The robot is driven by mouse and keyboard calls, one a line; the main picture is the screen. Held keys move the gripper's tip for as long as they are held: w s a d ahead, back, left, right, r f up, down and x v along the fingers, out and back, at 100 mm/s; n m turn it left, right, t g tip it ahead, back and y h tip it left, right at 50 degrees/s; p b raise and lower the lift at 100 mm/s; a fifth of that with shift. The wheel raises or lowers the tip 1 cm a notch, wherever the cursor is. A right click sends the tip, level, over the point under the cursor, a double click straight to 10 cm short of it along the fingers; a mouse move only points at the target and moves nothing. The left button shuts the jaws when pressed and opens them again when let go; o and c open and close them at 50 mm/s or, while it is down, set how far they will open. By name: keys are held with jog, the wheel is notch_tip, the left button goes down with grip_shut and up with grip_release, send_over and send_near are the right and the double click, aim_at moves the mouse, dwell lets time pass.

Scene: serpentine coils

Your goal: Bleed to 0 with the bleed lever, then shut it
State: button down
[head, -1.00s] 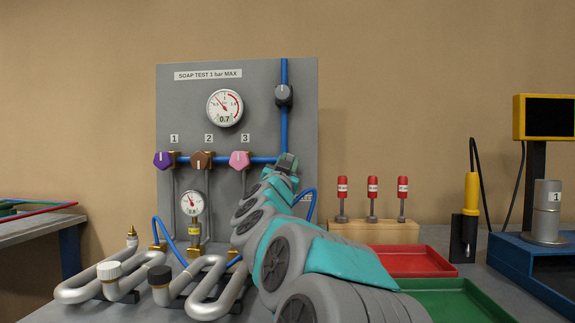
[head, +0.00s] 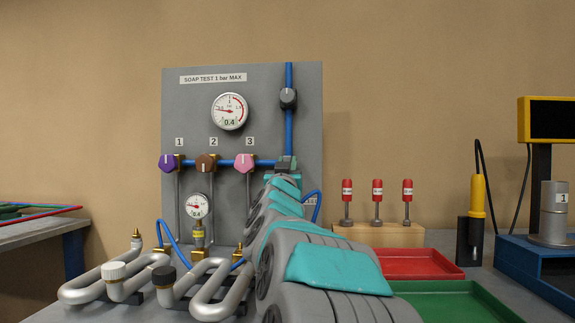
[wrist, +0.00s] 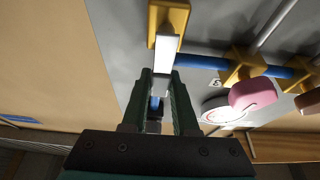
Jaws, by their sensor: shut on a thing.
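My gripper (wrist: 158,88) is shut on the pale bleed lever (wrist: 167,52), which runs out from a brass valve body (wrist: 170,16) in the wrist view. In the head view my gripper (head: 287,165) is at the right end of the blue pipe, and the arm hides the lever there. The large round gauge (head: 229,111) on the grey panel reads 0.4. The small gauge (head: 197,206) below also appears to read 0.4.
Purple (head: 167,163), brown (head: 206,163) and pink (head: 244,163) knobs line the blue pipe left of my gripper. A dark knob (head: 288,98) sits above. Silver serpentine coils (head: 90,290) lie in front. Red (head: 420,264) and green (head: 460,300) trays are at right.

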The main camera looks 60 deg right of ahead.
jog(key=shift+r, duration=0.15)
jog(key=c, duration=0.7)
grip_release()
jog(key=shift+a, duration=0.1)
jog(key=b+v, duration=0.1)
jog(key=v, duration=0.6)
jog(key=shift+a+f, duration=0.25)
jog(key=shift+s, duration=0.1)
